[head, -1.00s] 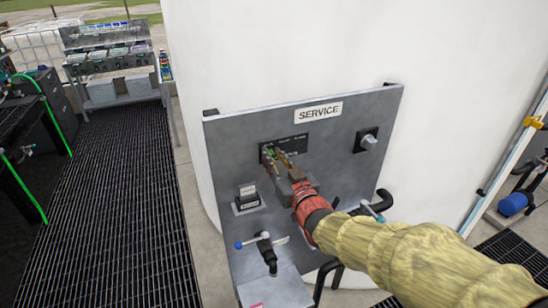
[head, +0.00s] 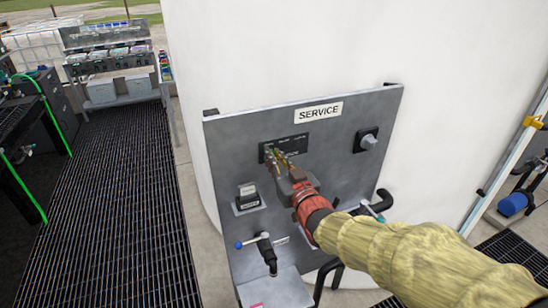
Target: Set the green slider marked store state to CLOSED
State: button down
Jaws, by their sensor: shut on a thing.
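The slider's black plate (head: 304,141) is on the grey service panel (head: 232,142), below the SERVICE sign. Small white lettering runs along its top but is too small to read. My gripper (head: 274,155) reaches the plate's left part with its fingertips, shut on the green slider (head: 268,149). Only a little green shows between the fingertips. The fingers and the red wrist behind them hide most of the slider and the lower part of its track.
A black and white rocker switch (head: 248,196) is left of my gripper. A rotary knob (head: 368,141) is to the right. The white tank (head: 290,60) stands behind the panel.

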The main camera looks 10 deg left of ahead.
jog(key=w+d, duration=0.1)
jog(key=d, duration=0.2)
jog(key=w+d, duration=0.4)
jog(key=d, duration=0.1)
jog(key=shift+w+d, duration=0.15)
jog(key=shift+d, duration=0.2)
jog(key=c, duration=1.9)
grip_release()
jog(key=shift+w+d, duration=0.1)
jog(key=shift+d, duration=0.05)
jog(key=shift+o, duration=0.5)
jog(key=v, duration=1.2)
